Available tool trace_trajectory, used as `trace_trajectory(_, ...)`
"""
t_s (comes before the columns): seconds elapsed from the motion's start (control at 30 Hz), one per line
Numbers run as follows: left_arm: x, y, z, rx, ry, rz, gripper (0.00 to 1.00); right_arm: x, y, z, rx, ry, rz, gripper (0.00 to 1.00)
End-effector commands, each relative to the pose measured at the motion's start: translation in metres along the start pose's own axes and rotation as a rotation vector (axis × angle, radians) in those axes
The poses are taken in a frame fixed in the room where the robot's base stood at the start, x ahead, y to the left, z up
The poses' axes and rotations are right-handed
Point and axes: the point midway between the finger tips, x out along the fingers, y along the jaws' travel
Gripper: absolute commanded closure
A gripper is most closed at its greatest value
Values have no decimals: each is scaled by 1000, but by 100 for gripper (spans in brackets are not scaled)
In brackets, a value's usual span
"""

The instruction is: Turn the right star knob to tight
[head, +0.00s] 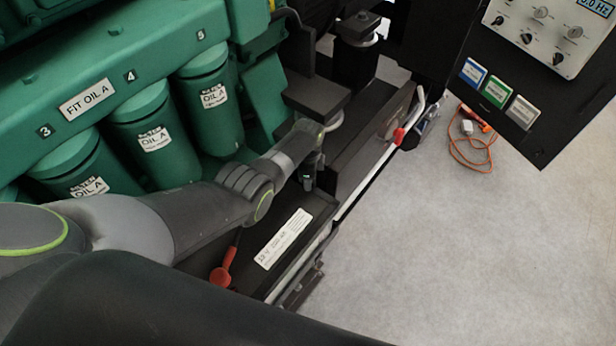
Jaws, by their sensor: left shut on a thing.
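My left gripper (312,172) is at the far end of the black battery (318,206), above its top, with its fingers pointing down. It is shut on a small dark part there, which I take to be the right star knob. The fingers and wrist hide most of that part, so its shape and how tight it is cannot be told. The battery has a white label (283,239) on top. My right gripper is not in view.
Green engine with oil filters (205,100) stands close on the left. A red terminal cap (222,276) is at the battery's near end. A white bar with a red clip (399,136) runs along the right.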

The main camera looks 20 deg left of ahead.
Motion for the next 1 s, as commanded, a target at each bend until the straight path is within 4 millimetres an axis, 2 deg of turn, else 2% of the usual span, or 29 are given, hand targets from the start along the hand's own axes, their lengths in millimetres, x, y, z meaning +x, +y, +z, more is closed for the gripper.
trace_trajectory(0.3, -1, -1, -1, 5, 0, -3, 88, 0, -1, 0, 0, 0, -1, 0)
trace_trajectory(0.33, -1, -1, -1, 5, 0, -3, 64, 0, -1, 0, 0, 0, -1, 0)
trace_trajectory(0.5, -1, -1, 0, 3, 0, -2, 43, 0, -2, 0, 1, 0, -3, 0)
trace_trajectory(0.83, -3, 0, 0, 2, -1, -1, 43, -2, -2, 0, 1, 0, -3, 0)
trace_trajectory(1.0, -20, -1, 0, 2, 0, -3, 43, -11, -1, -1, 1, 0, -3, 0)
